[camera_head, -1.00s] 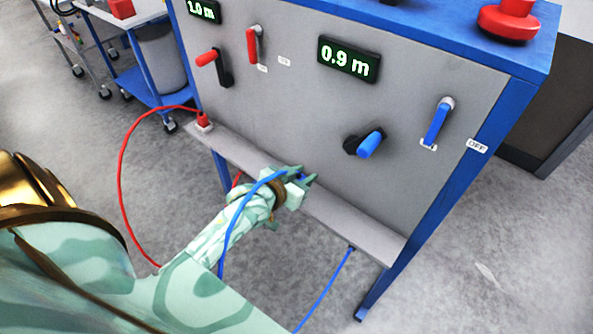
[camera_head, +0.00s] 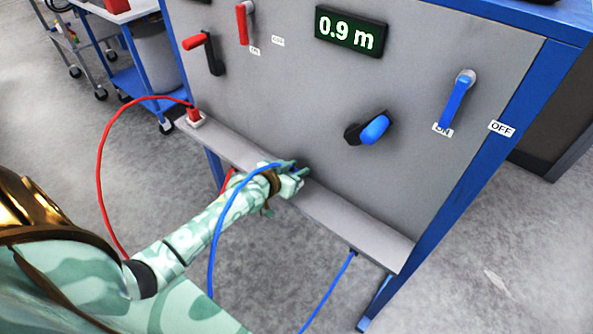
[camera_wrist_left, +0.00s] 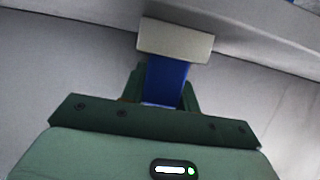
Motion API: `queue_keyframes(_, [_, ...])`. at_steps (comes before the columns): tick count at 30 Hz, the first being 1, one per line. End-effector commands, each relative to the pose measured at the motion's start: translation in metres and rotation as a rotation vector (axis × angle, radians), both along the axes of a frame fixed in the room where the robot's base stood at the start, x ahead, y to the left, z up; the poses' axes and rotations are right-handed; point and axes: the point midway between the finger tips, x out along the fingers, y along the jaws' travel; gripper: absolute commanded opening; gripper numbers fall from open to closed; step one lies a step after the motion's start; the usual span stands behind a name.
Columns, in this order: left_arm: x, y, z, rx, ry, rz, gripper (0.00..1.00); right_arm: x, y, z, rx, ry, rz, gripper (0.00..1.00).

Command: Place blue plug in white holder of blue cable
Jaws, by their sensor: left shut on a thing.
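My left gripper (camera_head: 299,172) is at the grey ledge of the panel, its fingers shut on the blue plug. In the left wrist view the blue plug (camera_wrist_left: 165,80) shows between the two dark green fingers. The white holder (camera_wrist_left: 175,40) is a pale block right at the plug's far end. The plug meets its edge in the picture; I cannot tell whether the plug is inside it. In the head view the gripper hides the holder and most of the plug. The blue cable (camera_head: 219,225) loops back from the gripper over my left forearm. My right gripper is out of view.
The grey ledge (camera_head: 355,222) runs along the panel's foot. A red plug (camera_head: 194,114) stands in a white holder at its left end, with a red cable (camera_head: 100,185). Blue levers (camera_head: 458,98) and a 0.9 m display (camera_head: 351,30) are on the panel.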

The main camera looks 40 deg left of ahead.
Motion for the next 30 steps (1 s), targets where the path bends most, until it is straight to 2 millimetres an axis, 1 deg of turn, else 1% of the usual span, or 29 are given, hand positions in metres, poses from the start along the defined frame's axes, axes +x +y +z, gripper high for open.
queue_keyframes(5, [0.0,0.0,-0.002,0.0,-0.001,0.0,0.06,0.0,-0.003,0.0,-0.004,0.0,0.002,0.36])
queue_keyframes(6, [0.0,0.0,-0.002,0.0,-0.001,0.0,0.36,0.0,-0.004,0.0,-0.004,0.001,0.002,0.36])
queue_keyframes(8, [0.0,0.0,-0.001,0.0,-0.001,0.0,0.52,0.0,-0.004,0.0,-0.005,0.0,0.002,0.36])
queue_keyframes(16, [0.0,0.0,-0.001,0.0,-0.001,0.0,0.52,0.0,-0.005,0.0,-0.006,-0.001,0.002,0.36])
queue_keyframes(19, [-0.004,0.0,0.004,0.0,0.0,0.0,0.52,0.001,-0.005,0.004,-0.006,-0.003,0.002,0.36])
queue_keyframes(23, [-0.025,0.002,0.015,0.0,-0.001,0.0,0.52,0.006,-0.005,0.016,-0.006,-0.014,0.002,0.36])
queue_keyframes(30, [-0.078,0.006,0.037,0.0,0.0,-0.001,0.52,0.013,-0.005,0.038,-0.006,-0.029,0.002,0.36])
